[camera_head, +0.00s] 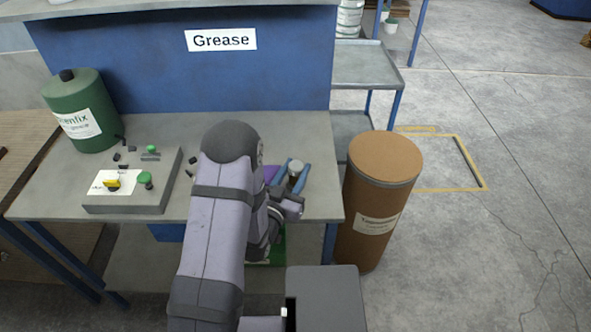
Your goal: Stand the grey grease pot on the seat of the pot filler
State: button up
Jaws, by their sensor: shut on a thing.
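I cannot tell whether the pot touches the table. The pot filler appears to be the low grey box (130,204) on the left of the table, with green knobs, a yellow part and a white label. It stands well to the left of my gripper, with my arm between them. I cannot make out its seat for certain.
A green grease canister (84,112) stands behind the box at the back left. A blue panel with a "Grease" sign (221,40) closes the table's back. A brown drum (377,198) stands off the right end. My arm hides the table's middle; bare tabletop (190,130) shows behind.

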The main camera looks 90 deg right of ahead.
aim_at(293, 175)
jog(key=shift+f, duration=0.15)
jog(key=o, duration=1.2)
jog(key=shift+a, duration=0.1)
jog(key=b+v, duration=0.1)
jog(key=v, duration=0.5)
jog(key=shift+w+a+b, duration=0.1)
jog(key=shift+a+b, duration=0.05)
jog(key=shift+b, duration=0.2)
jog(key=shift+o, duration=0.6)
jog(key=shift+w+a, duration=0.2)
jog(key=shift+a, duration=0.3)
